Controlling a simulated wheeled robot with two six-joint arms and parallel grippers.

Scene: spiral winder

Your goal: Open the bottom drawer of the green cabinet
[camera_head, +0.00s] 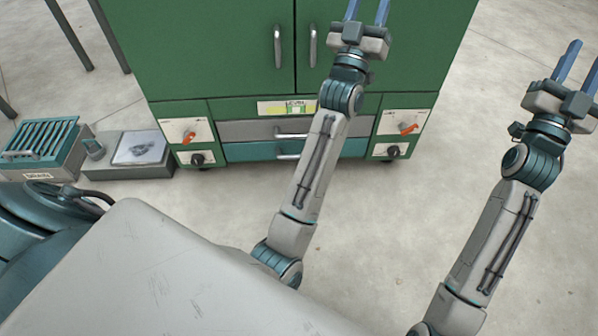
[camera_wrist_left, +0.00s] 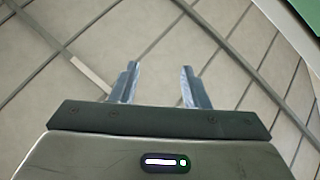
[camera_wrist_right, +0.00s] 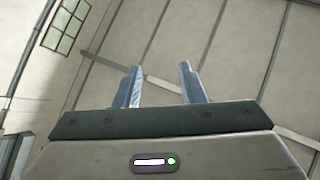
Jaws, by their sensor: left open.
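The green cabinet (camera_head: 210,60) stands ahead in the head view. Low on its front, a grey drawer (camera_head: 240,131) lies above the teal bottom drawer (camera_head: 245,152). The bottom drawer looks shut, with a metal bar handle (camera_head: 288,156). My left forearm crosses in front of the drawers and hides part of their right side. My left gripper (camera_head: 368,10) is open and empty, raised in front of the cabinet's right door, well above the drawers. Its spread fingers show in the left wrist view (camera_wrist_left: 158,88). My right gripper (camera_head: 577,65) is open and empty, right of the cabinet.
Two upright door handles (camera_head: 278,47) sit above the drawers. Panels with orange knobs (camera_head: 188,138) flank the drawers. A teal slatted crate (camera_head: 40,145) and a grey box (camera_head: 130,160) stand on the floor at left. The floor (camera_head: 420,215) right of the cabinet is clear.

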